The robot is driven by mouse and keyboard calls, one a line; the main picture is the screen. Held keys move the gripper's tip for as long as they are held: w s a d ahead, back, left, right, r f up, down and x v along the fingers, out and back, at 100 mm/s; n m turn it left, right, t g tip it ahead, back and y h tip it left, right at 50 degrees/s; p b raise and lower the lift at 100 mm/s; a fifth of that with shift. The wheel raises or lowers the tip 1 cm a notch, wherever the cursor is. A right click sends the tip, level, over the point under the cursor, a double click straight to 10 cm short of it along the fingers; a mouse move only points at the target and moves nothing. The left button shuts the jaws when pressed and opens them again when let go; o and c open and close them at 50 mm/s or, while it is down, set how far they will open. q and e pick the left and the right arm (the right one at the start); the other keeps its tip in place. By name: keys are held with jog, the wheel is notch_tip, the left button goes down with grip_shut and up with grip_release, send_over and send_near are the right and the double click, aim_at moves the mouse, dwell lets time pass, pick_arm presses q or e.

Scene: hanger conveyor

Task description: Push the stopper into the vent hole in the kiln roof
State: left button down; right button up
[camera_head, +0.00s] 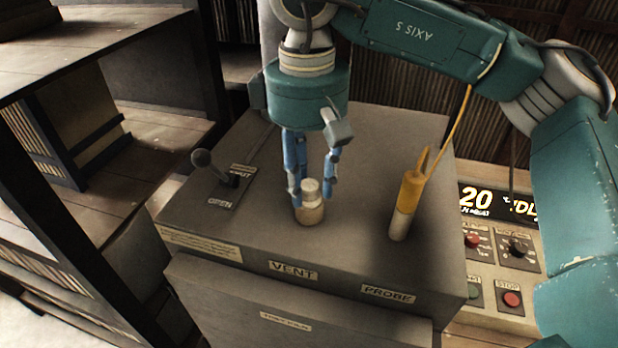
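The stopper (309,212) is a tan cork-like plug with a paler knob on top. It stands upright on the kiln roof (265,237), behind the VENT label (292,270). My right gripper (313,200) points down from above, its blue fingers on either side of the stopper's upper part, and looks shut on it. The vent hole is not visible; the stopper covers that spot, and I cannot tell how deep it sits. My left gripper is not in view.
A yellow and white probe (407,205) with a yellow cable stands upright on the roof to the right. A lever (213,167) with an OPEN plate stands on the left. A control panel (502,250) with display and buttons is at right. Wooden shelving (120,60) stands at left.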

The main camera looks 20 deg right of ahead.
aim_at(308, 185)
jog(key=o, duration=0.6)
jog(key=shift+c, duration=0.2)
notch_tip(308, 185, up, 12)
jog(key=shift+s+a, duration=0.1)
